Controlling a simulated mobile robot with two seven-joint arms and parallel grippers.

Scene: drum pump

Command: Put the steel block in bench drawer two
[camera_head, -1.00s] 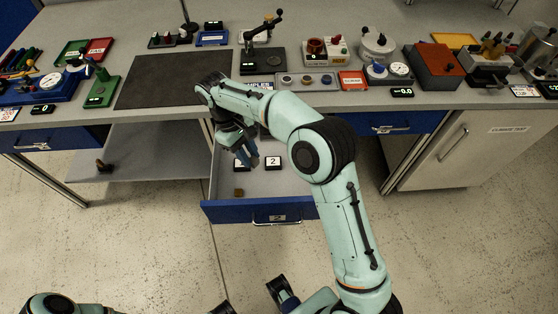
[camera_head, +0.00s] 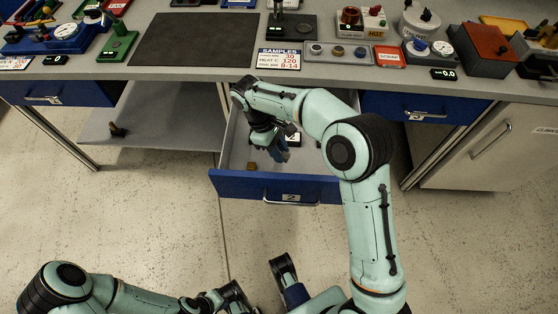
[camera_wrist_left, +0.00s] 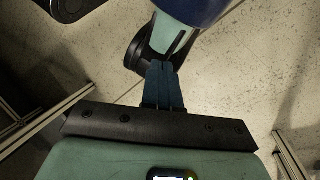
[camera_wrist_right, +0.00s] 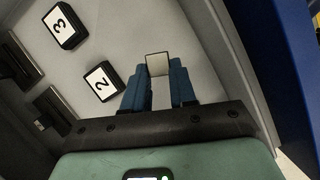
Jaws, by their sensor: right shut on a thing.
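The open blue-fronted drawer (camera_head: 245,186) bears the label 2 below the bench. My right gripper (camera_head: 281,154) reaches down into it. In the right wrist view its blue fingers (camera_wrist_right: 158,84) are shut on the steel block (camera_wrist_right: 157,64), whose pale square face shows between the tips. The drawer's grey floor lies beneath; I cannot tell whether the block touches it. My left gripper (camera_head: 236,296) is low in the head view, far from the drawer. In the left wrist view its fingers (camera_wrist_left: 164,84) are together and empty above the floor.
The bench top above holds a black mat (camera_head: 195,39) and several instruments. A low shelf (camera_head: 160,125) is left of the drawer.

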